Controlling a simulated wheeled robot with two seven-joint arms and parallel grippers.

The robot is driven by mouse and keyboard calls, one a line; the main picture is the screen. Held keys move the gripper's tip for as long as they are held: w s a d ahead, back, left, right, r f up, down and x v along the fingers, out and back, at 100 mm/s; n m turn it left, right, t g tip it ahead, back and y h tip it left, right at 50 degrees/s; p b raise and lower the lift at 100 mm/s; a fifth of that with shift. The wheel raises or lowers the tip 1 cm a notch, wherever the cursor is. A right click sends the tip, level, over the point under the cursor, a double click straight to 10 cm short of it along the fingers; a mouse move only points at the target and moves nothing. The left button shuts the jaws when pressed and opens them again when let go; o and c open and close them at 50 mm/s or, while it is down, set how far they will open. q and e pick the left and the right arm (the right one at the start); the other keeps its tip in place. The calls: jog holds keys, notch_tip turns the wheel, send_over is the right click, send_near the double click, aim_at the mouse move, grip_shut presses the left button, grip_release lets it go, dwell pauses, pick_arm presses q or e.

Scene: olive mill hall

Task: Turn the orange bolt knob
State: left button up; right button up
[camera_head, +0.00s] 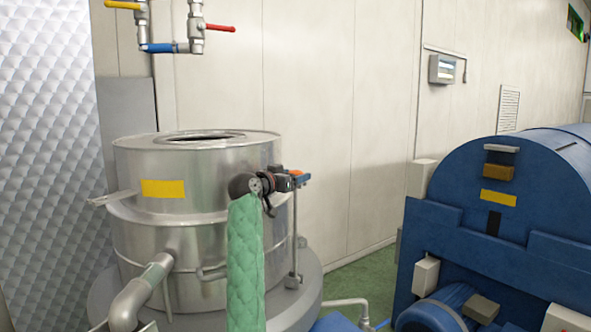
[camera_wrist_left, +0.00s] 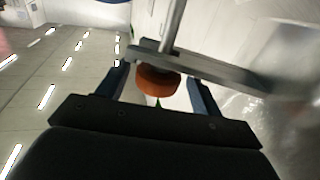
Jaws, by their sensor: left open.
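The orange bolt knob (camera_head: 296,173) shows in the head view as a small orange patch by a metal bracket at the right side of the steel tank (camera_head: 215,185). In the left wrist view the knob (camera_wrist_left: 157,82) is a round orange disc under a grey bar (camera_wrist_left: 215,72). My left gripper (camera_head: 286,181), at the end of my green-sleeved arm, is up against the knob and partly hides it. In the left wrist view the open fingers (camera_wrist_left: 158,76) stand one on each side of the knob; I cannot tell whether they touch it. My right gripper does not show.
A blue machine (camera_head: 520,190) stands at the right, with a strip of green floor (camera_head: 365,290) between it and the tank. A vertical rod (camera_head: 294,235) runs down below the knob. Pipes with a red-handled valve (camera_head: 220,28) hang above the tank.

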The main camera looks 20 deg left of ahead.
pick_arm(q)
jog(key=shift+w+d+r, duration=0.2)
jog(key=shift+d, duration=0.1)
jog(key=shift+w+f, duration=0.25)
jog(key=shift+w, duration=0.05)
jog(key=shift+s+r, duration=0.1)
jog(key=c, duration=1)
